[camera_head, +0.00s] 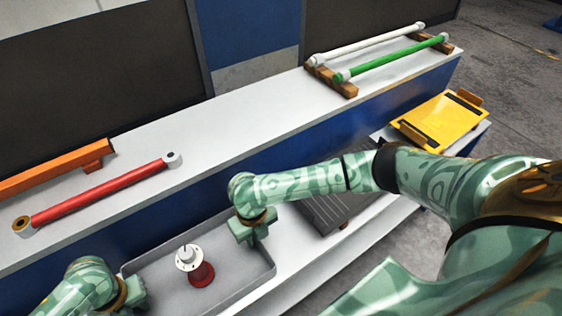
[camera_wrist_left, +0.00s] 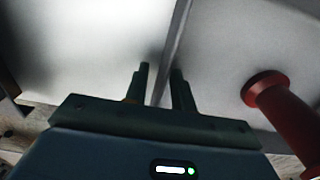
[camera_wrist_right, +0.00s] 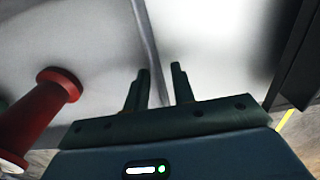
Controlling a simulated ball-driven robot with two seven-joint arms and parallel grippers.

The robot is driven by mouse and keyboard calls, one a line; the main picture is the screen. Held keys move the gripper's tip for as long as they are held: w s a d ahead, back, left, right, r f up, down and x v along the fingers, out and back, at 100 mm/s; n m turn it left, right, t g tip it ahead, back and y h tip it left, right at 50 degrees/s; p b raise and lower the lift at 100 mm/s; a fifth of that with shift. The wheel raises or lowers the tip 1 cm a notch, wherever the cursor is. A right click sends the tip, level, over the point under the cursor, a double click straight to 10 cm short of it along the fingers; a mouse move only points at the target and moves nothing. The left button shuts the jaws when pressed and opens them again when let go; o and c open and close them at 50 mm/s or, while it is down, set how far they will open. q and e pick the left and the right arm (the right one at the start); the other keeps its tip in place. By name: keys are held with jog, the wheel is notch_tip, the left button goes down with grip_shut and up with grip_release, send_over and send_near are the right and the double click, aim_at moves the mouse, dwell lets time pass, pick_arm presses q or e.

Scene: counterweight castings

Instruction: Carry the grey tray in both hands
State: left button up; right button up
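The grey tray (camera_head: 238,262) lies on the low white surface in front of the long bench. A red spool-shaped piece with a white flanged top (camera_head: 201,275) stands inside it. My left gripper (camera_head: 136,295) is at the tray's left end and my right gripper (camera_head: 257,236) at its right end. In the left wrist view the fingers (camera_wrist_left: 160,75) stand apart on either side of the tray's wall, with gaps beside it. In the right wrist view the fingers (camera_wrist_right: 160,75) likewise straddle the wall, apart from it. The tray's near left corner is partly hidden by my left arm.
A dark ribbed slab (camera_head: 325,208) lies just right of the tray. A yellow board (camera_head: 440,122) is farther right. The long bench (camera_head: 235,125) behind holds a red rod (camera_head: 98,194), an orange bar (camera_head: 50,172), and white and green rods (camera_head: 395,58).

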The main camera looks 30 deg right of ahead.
pick_arm(q)
notch_tip(320, 180, up, 12)
jog(key=shift+f, duration=0.2)
jog(key=shift+r, duration=0.1)
pick_arm(e)
jog(key=shift+r, duration=0.45)
notch_tip(320, 180, up, 11)
jog(key=shift+r, duration=0.1)
